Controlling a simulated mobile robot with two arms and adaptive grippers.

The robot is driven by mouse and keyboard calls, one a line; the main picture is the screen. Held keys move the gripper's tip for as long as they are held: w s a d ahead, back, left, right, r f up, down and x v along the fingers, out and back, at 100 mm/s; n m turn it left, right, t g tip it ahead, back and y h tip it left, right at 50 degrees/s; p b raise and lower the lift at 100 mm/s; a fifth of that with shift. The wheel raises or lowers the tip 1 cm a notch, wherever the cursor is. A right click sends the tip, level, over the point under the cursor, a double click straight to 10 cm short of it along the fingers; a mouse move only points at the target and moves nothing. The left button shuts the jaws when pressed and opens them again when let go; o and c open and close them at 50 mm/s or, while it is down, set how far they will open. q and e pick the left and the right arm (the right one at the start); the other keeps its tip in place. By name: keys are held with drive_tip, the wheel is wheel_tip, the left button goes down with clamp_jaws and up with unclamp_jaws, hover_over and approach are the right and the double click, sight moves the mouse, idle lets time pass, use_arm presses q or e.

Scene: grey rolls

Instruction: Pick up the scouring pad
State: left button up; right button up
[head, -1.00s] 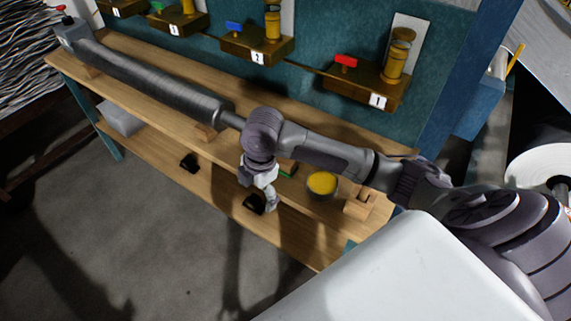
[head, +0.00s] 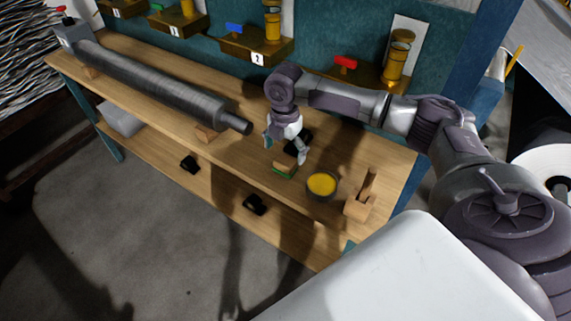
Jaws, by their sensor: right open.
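The scouring pad looks to be the small block with a brown top and a green lower layer (head: 285,170). It lies on the wooden bench, left of a round tin of yellow stuff (head: 322,184). My right gripper (head: 286,150) is open and empty, fingers pointing down. In the picture it is just above the pad, with the right fingertip close to it; I cannot tell whether they touch. A black object (head: 305,138) shows partly hidden behind the gripper. My left gripper is not in view.
A long grey roller (head: 150,85) lies along the bench on wooden supports. A wooden block with an upright peg (head: 360,197) stands right of the tin. Two black objects (head: 190,163) (head: 254,204) lie lower, near the front.

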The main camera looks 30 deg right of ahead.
sight(286, 161)
wheel_tip(286, 161, down, 6)
drive_tip(key=shift+w+d+r+p, duration=0.1)
drive_tip(key=shift+d+r+p, duration=0.1)
drive_tip(key=shift+p, duration=0.3)
drive_tip(key=shift+c, duration=0.4)
drive_tip(key=c, duration=1.2)
drive_tip(key=shift+r, duration=0.15)
drive_tip(key=shift+c, duration=0.2)
wheel_tip(286, 161, up, 10)
drive_tip(key=shift+f+b, duration=0.1)
drive_tip(key=shift+b, duration=0.4)
